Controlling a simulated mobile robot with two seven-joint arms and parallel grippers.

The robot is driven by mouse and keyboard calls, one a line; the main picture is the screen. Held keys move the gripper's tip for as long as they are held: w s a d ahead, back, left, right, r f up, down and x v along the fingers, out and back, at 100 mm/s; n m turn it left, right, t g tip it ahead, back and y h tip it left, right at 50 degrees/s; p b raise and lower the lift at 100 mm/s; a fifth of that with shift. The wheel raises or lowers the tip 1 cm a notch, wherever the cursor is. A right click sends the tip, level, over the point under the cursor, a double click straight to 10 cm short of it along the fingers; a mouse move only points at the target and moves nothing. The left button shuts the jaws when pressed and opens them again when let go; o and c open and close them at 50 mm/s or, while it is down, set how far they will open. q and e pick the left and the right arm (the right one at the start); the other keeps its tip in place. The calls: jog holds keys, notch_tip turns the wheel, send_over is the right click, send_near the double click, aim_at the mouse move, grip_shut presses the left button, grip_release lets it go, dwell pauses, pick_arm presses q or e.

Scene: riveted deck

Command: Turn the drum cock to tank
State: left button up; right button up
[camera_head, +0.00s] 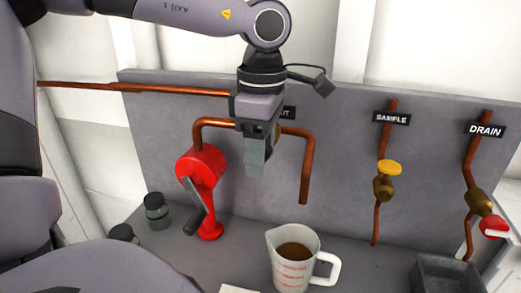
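No label reading drum or tank shows. My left gripper (256,165) hangs fingers down in front of the copper outlet pipe, beside a label (288,112) of which only "UT" shows. It covers part of the pipe and anything behind it. Its fingers overlap in this view, so I cannot tell whether they hold something. A brass valve with a yellow handle (390,167) is under the SAMPLE label (392,118). A brass valve with a red handle (494,227) is under the DRAIN label (486,130). My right gripper is not in view.
A red hand pump (205,170) with a dark crank stands left of the gripper. A measuring jug (290,268) of brown liquid stands below the copper spout (304,180). A grey tray (448,277) is at the lower right. Dark round fittings (156,210) are at the left.

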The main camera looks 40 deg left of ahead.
pick_arm(q)
notch_tip(320, 180, up, 7)
jog(key=shift+r, duration=0.1)
dwell(0.5)
dwell(0.5)
